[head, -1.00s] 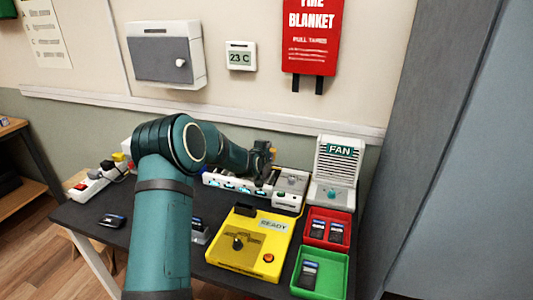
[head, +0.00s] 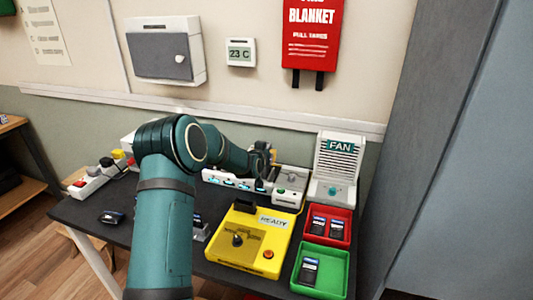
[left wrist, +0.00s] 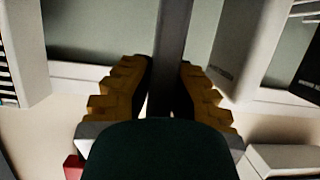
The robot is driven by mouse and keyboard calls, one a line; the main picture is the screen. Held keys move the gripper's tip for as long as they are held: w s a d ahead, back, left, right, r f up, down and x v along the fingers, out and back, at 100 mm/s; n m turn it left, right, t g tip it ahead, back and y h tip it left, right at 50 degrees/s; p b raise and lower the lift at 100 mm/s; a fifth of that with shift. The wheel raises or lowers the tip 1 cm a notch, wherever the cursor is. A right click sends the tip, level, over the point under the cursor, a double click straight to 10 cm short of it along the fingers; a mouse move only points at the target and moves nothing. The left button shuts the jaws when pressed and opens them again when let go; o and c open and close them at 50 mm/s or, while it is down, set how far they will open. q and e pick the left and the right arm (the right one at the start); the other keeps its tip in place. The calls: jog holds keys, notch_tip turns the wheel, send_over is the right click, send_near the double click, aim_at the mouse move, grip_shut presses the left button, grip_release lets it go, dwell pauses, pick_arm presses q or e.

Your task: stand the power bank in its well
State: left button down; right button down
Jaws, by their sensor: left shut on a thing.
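My left gripper (head: 264,165) is at the back of the dark table, beside the white rack (head: 228,181) with small teal lights. In the left wrist view its yellow-brown finger pads (left wrist: 166,95) are shut on a dark grey upright slab, seemingly the power bank (left wrist: 172,50). The slab's lower part is hidden behind the dark green gripper body. In the head view the slab is not clearly told apart from the gripper, and I cannot tell whether it touches the rack. My right gripper is not in view.
A white fan unit (head: 336,170) and a white box (head: 290,181) stand right of the gripper. A dark phone (head: 111,217) lies at left.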

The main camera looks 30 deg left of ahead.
pick_arm(q)
jog(key=shift+f, duration=0.9)
jog(key=shift+f, duration=0.3)
jog(key=shift+f, duration=0.15)
dwell(0.3)
jog(key=c, duration=1)
grip_release()
notch_tip(320, 180, up, 10)
